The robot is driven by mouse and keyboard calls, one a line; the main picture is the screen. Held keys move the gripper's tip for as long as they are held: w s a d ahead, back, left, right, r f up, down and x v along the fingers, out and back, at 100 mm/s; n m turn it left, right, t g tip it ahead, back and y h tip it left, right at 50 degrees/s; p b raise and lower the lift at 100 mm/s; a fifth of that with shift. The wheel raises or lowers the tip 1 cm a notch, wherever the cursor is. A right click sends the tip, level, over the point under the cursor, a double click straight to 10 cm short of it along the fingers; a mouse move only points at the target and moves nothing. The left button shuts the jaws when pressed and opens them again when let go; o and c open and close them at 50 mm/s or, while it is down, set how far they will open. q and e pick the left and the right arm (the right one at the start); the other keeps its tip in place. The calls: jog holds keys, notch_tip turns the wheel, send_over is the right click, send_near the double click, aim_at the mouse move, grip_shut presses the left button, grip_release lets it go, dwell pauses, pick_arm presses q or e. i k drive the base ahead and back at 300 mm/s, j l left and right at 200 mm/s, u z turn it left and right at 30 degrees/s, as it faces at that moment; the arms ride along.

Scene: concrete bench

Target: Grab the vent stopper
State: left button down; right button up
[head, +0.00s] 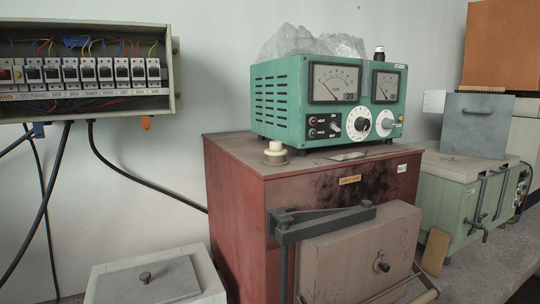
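A small cream plug with a knob-like top (275,152), which looks like the vent stopper, stands upright on a darker round base. It is near the front left of the sooty top of a red furnace (235,215). Neither of my grippers is in view, and nothing is touching the plug. I cannot see whether there is a hole under it.
A green meter box (277,100) stands on the furnace behind and right of the plug. A hinged grey-brown door (345,262) fronts the furnace. An open breaker panel (85,72) with hanging cables is at left. A lidded box (150,282) sits lower left.

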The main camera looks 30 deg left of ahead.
aim_at(276, 148)
jog(key=k, duration=0.3)
jog(key=i+l+u, duration=0.2)
jog(key=l, duration=0.15)
jog(key=i+l+u, duration=0.2)
jog(key=l, duration=0.15)
jog(key=i+l+u, duration=0.1)
jog(key=l+u, duration=0.15)
jog(key=l, duration=0.15)
jog(key=i+l+u, duration=0.2)
jog(key=l, duration=0.2)
jog(key=k+j, duration=0.05)
jog(key=k, duration=0.05)
